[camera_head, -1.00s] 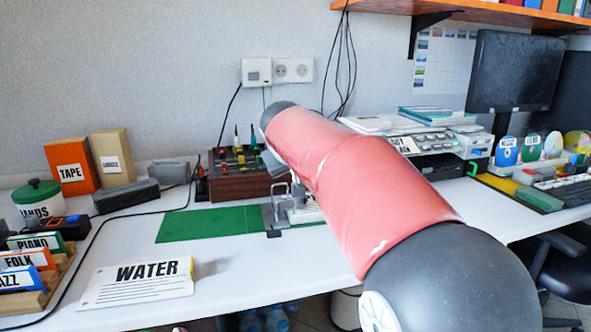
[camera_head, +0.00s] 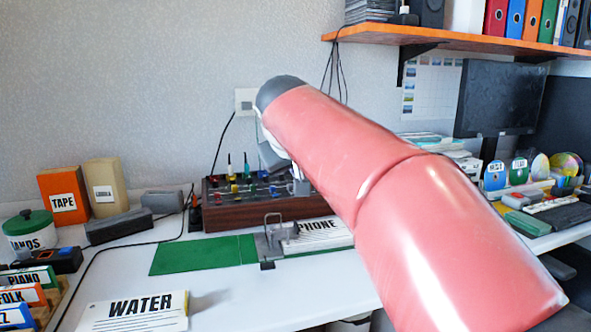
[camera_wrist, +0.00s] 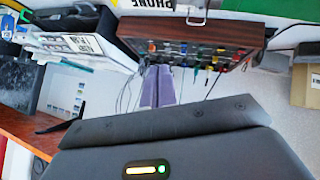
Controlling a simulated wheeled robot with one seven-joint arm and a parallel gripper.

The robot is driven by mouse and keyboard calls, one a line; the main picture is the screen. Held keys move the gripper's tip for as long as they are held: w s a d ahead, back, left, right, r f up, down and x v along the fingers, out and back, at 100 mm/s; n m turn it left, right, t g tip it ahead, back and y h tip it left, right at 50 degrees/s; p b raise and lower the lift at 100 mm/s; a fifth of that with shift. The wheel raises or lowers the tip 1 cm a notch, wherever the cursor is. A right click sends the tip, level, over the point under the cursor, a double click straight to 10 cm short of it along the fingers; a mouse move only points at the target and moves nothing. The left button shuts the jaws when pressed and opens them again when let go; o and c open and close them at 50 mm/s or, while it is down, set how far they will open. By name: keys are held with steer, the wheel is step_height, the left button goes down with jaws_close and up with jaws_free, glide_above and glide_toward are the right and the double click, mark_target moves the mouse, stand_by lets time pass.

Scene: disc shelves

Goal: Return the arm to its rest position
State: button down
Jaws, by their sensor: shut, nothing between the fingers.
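My arm, pink with dark grey joints, crosses the head view from the lower right to the middle. My gripper (camera_wrist: 158,72) shows in the wrist view as two purple-grey fingers lying together, shut and empty. They point toward the desk's back area, in front of the wall. In the head view the arm hides most of the gripper; only a grey and white part of the wrist shows beside the arm's far end, above the wooden box with coloured plugs (camera_head: 240,215).
The desk (camera_head: 240,292) holds a WATER card (camera_head: 135,312), a green mat (camera_head: 195,256), a PHONE card (camera_head: 318,236) and a TAPE box (camera_head: 66,196). An orange shelf (camera_head: 440,38) with binders hangs upper right. A monitor (camera_head: 498,98) stands right. Open air lies left of the arm.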

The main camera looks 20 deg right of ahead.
steer(key=s+a+f+g+y, duration=0.1)
steer(key=s+a+f+y, duration=0.1)
steer(key=s+f, duration=1)
steer(key=s+a+f+m+g+y, duration=0.1)
steer(key=s+f+g, duration=0.1)
steer(key=s+f, duration=1)
steer(key=shift+s+a+f+y, duration=0.25)
steer(key=shift+s+a+y, duration=0.15)
steer(key=shift+s, duration=0.75)
